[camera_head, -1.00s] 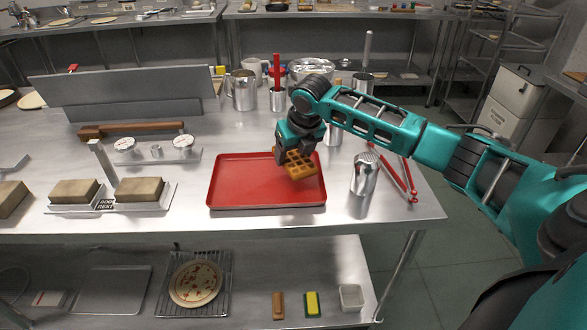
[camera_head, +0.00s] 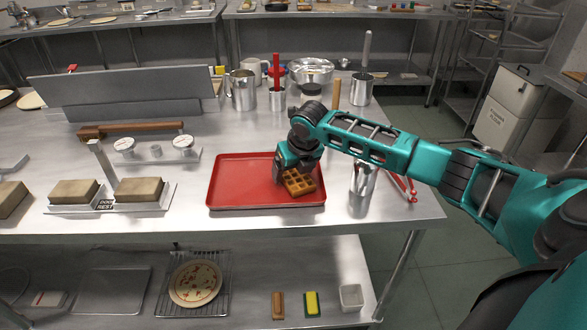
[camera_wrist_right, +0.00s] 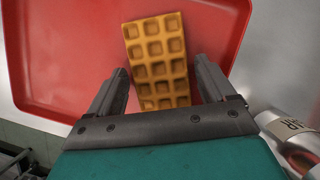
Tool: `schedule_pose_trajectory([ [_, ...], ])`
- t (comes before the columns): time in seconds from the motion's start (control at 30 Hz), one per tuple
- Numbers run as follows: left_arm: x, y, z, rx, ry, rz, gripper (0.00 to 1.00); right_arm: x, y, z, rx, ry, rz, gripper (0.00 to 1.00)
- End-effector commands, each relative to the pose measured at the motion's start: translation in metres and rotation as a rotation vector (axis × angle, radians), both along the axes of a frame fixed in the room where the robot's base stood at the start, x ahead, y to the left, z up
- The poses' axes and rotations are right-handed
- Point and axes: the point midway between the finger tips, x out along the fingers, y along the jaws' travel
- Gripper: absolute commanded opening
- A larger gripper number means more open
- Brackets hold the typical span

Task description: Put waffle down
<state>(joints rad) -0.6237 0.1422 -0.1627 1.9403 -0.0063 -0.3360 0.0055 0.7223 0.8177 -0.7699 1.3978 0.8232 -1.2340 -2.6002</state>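The waffle (camera_head: 299,183) is golden brown with a square grid. It lies low over the right part of the red tray (camera_head: 235,182), near its front right corner. My right gripper (camera_head: 290,172) is right at the waffle, low over the tray. In the wrist view the waffle (camera_wrist_right: 158,62) lies between the two fingers (camera_wrist_right: 161,75). Strips of red tray (camera_wrist_right: 60,50) show between the waffle and each finger, so the gripper looks open around it. Whether the waffle rests fully flat is hard to tell. My left gripper is not in view.
A metal shaker (camera_head: 362,185) stands just right of the tray, partly behind my right arm. Red-handled tongs (camera_head: 402,185) lie beside it. Metal containers (camera_head: 243,90) stand behind the tray. A scale-like stand with brown blocks (camera_head: 139,190) is to the left.

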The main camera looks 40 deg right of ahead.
Motion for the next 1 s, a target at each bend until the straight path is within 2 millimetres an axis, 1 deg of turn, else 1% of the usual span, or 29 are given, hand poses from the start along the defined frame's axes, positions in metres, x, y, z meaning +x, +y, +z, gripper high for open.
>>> schedule_pose_trajectory([
  [0.03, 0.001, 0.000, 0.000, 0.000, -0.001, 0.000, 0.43, 0.000, 0.000, 0.000, 0.000, 0.000, 0.000, 0.88],
  [0.07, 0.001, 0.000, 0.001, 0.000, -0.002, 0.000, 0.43, 0.000, 0.000, 0.000, 0.000, 0.000, 0.000, 0.91],
  [0.3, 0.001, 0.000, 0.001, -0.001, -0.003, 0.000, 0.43, 0.000, 0.000, 0.001, 0.001, -0.001, 0.000, 0.91],
  [0.47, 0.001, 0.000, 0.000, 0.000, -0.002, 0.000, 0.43, -0.003, 0.001, 0.012, 0.001, -0.003, 0.002, 0.91],
  [0.57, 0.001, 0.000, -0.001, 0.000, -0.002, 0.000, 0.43, -0.010, 0.001, 0.027, -0.002, -0.004, 0.001, 0.91],
  [0.8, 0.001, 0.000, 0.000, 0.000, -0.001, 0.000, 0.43, -0.029, 0.004, 0.077, -0.002, -0.006, 0.001, 0.91],
  [0.9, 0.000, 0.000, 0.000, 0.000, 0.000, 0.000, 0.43, -0.037, 0.005, 0.093, -0.001, -0.004, 0.002, 0.91],
  [1.0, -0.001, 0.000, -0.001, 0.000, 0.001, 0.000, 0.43, -0.041, 0.007, 0.104, 0.000, -0.003, 0.000, 0.91],
])
